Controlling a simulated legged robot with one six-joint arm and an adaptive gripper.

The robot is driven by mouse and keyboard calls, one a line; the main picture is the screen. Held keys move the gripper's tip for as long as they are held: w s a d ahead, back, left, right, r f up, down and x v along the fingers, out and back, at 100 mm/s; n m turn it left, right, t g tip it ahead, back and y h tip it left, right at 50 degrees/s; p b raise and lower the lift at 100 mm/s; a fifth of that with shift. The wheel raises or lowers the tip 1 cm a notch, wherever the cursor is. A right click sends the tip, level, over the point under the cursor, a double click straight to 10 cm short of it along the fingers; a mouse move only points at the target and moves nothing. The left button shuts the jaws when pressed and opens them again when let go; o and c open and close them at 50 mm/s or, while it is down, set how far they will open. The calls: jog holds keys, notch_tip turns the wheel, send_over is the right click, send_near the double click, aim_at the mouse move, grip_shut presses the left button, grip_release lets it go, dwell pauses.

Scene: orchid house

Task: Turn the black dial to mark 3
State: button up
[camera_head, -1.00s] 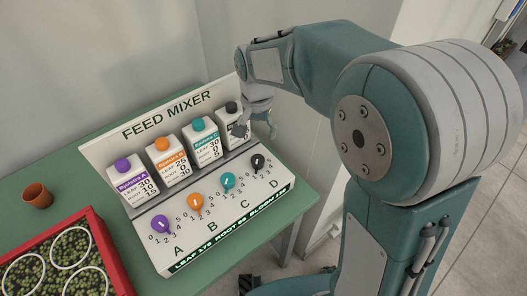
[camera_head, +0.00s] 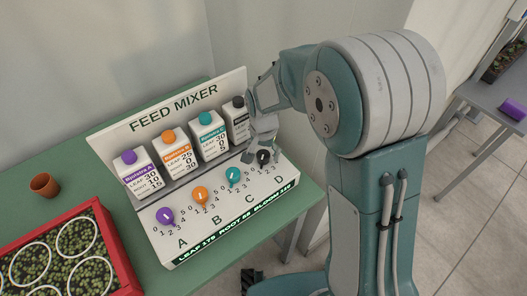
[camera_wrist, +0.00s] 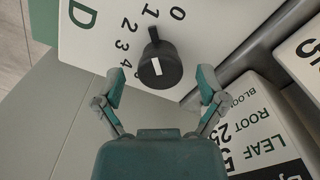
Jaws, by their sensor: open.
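The black dial (camera_head: 263,157) sits above the letter D at the right end of the feed mixer panel (camera_head: 165,240). In the wrist view the black dial (camera_wrist: 160,72) has a white line on top, and its narrow nub points about at mark 1. Marks 0 to 4 curve around it, with 3 to its left. My gripper (camera_head: 258,152) is right over the dial and partly hides it. In the wrist view my gripper (camera_wrist: 161,82) is open, with one finger on each side of the dial and a visible gap to both.
Purple (camera_head: 166,216), orange (camera_head: 200,195) and teal (camera_head: 233,176) dials sit left of the black one. White cartons, including a black-capped one (camera_head: 236,122), stand close behind the dials. A red tray (camera_head: 120,262) and brown pot (camera_head: 44,184) are farther left.

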jog(key=shift+a, duration=0.1)
jog(key=c, duration=1.2)
jog(key=shift+o, duration=0.2)
jog(key=shift+n, duration=0.4)
jog(key=n, duration=0.5)
jog(key=shift+n, duration=0.3)
jog(key=n, duration=0.6)
